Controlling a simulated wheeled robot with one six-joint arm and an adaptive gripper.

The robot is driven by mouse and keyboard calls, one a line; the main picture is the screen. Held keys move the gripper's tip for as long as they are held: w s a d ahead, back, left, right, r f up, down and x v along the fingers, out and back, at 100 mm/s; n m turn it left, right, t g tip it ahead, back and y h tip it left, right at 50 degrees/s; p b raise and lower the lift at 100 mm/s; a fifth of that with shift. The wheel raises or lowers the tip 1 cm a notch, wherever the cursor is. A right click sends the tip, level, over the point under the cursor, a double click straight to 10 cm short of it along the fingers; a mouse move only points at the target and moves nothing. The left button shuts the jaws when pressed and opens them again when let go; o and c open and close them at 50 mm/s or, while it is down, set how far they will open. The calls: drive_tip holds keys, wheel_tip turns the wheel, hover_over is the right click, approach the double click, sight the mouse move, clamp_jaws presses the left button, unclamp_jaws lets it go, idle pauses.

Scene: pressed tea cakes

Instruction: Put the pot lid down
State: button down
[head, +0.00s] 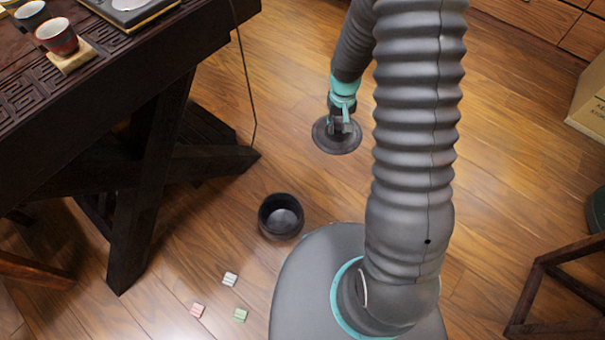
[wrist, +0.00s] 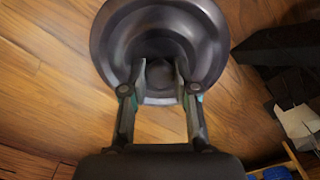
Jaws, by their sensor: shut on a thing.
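The pot lid (head: 323,140) is a dark round disc with a raised rim. In the wrist view the lid (wrist: 108,45) fills the top middle, with its knob between my fingers. My gripper (head: 343,127) is shut on the lid; in the wrist view my gripper (wrist: 160,80) shows both fingertips at the lid's middle. The lid appears held over the wooden floor; its height is hard to tell. A dark open pot (head: 281,217) stands on the floor, below and left of the lid in the head view, apart from it.
A dark carved table (head: 110,60) with cups (head: 57,37) stands at the left. Several small coloured blocks (head: 230,279) lie on the floor near my base. A wooden stool frame (head: 545,270) and a cardboard box (head: 590,105) are at the right. Floor (head: 300,60) behind the lid is clear.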

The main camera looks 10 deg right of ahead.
drive_tip(key=s+d+f+n+b, duration=0.35)
drive_tip(key=f+n, duration=0.25)
drive_tip(key=f, duration=0.5)
drive_tip(key=s+d+f+n+b, duration=0.2)
drive_tip(key=s+f+n+b, duration=0.3)
drive_tip(key=f, duration=0.5)
drive_tip(key=shift+n, duration=0.4)
drive_tip(key=w+a+f, duration=0.2)
drive_tip(key=w, duration=0.1)
drive_tip(key=w+a+f, duration=0.2)
drive_tip(key=w, duration=0.1)
drive_tip(key=w+a+f, duration=0.2)
drive_tip(key=w, duration=0.1)
drive_tip(key=shift+w+a+f, duration=0.4)
drive_tip(key=shift+f, duration=2)
drive_tip(key=shift+f+b, duration=0.2)
drive_tip(key=shift+b, duration=0.1)
drive_tip(key=c, duration=0.9)
unclamp_jaws()
drive_tip(key=shift+r, duration=0.1)
